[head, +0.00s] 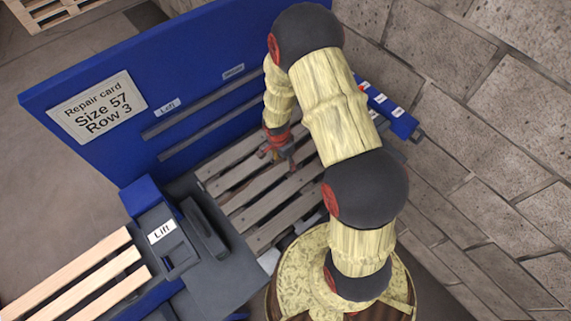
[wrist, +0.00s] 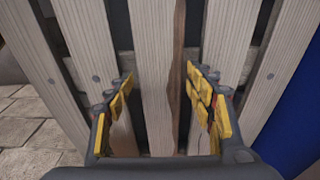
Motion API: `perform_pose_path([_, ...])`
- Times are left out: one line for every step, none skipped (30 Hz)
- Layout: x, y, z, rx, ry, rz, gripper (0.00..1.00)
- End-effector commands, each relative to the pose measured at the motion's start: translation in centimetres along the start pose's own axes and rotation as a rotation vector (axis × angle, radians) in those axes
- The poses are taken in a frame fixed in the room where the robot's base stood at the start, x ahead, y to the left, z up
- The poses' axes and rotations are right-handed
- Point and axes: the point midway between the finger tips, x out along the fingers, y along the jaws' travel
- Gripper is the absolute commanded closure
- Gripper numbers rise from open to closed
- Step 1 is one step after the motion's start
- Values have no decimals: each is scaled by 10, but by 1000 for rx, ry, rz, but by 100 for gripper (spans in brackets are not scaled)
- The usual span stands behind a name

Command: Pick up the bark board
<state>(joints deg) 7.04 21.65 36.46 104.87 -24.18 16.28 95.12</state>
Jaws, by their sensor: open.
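The bark board (wrist: 152,60) is a pale grey slat with a dark brown bark strip along its right edge. It runs up the middle of the wrist view, between neighbouring slats of the pallet (wrist: 90,45). My gripper (wrist: 162,92) is open, with yellow-padded fingers on either side of this board. I cannot tell whether the pads touch it. In the head view my gripper (head: 280,150) is low over the far part of the grey slatted pallet (head: 262,208). My arm hides part of that pallet, and I cannot pick out the bark edge there.
A blue panel (head: 190,75) stands behind the pallet and carries a repair card (head: 97,107) reading "Size 57 Row 3". Lighter slats (head: 85,280) lie at lower left.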

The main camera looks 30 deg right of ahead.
Motion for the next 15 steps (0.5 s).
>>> perform_pose_path([6,0,0,1,0,0,45])
perform_pose_path([8,0,0,1,0,0,45])
perform_pose_path([11,0,0,0,0,0,45])
perform_pose_path([12,0,0,0,0,0,45])
perform_pose_path([13,0,0,0,0,0,45])
perform_pose_path([13,0,0,0,0,0,45])
perform_pose_path([13,0,0,0,0,0,45])
perform_pose_path([13,0,0,0,0,-1,45])
perform_pose_path([13,0,0,0,0,-1,45])
perform_pose_path([13,0,0,0,0,-1,45])
perform_pose_path([13,0,0,0,0,-1,45])
perform_pose_path([13,0,0,0,0,-1,47])
perform_pose_path([13,0,0,0,0,-1,49])
perform_pose_path([13,0,0,0,0,-1,51])
perform_pose_path([13,0,0,0,0,-1,53])
